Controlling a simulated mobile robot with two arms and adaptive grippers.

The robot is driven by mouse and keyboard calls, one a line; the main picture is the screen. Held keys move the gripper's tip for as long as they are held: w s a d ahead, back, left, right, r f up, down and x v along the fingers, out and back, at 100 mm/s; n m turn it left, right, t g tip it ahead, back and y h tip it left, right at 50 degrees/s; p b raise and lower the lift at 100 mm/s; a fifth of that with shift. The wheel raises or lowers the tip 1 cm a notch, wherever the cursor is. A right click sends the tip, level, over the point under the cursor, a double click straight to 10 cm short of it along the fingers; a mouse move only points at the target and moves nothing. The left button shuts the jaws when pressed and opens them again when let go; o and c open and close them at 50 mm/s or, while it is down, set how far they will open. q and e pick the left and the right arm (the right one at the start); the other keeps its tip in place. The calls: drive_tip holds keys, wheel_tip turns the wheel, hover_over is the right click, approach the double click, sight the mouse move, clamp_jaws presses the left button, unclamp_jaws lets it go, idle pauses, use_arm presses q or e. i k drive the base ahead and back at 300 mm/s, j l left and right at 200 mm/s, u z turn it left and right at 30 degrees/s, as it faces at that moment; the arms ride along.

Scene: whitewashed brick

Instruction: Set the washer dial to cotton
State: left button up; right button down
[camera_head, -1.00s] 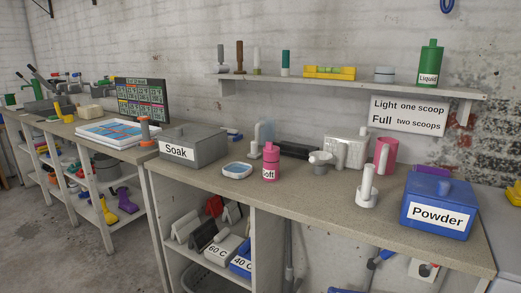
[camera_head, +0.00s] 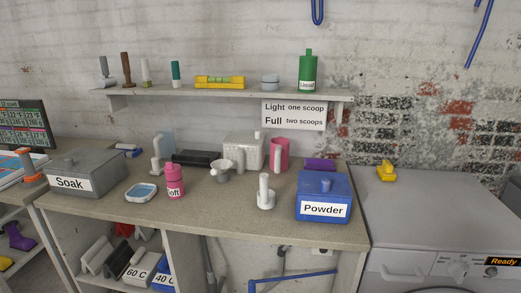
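The washer (camera_head: 425,215) is a white front-loading machine at the right, cut off by the right and bottom edges of the head view. Its control panel shows a small round dial (camera_head: 458,270) left of a dark display (camera_head: 503,261) that reads "Ready" in yellow. The markings around the dial are too small to read, so I cannot tell its setting. Only the top of the round door shows below. Neither of my grippers is in view.
A workbench (camera_head: 225,215) stands left of the washer, holding a blue Powder box (camera_head: 324,190), a grey Soak box (camera_head: 85,180) and a pink bottle (camera_head: 175,181). A yellow object (camera_head: 386,172) sits on the washer top, which is otherwise clear where visible. A shelf (camera_head: 220,95) hangs above.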

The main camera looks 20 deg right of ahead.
sight(458, 270)
drive_tip(key=z, duration=2.2)
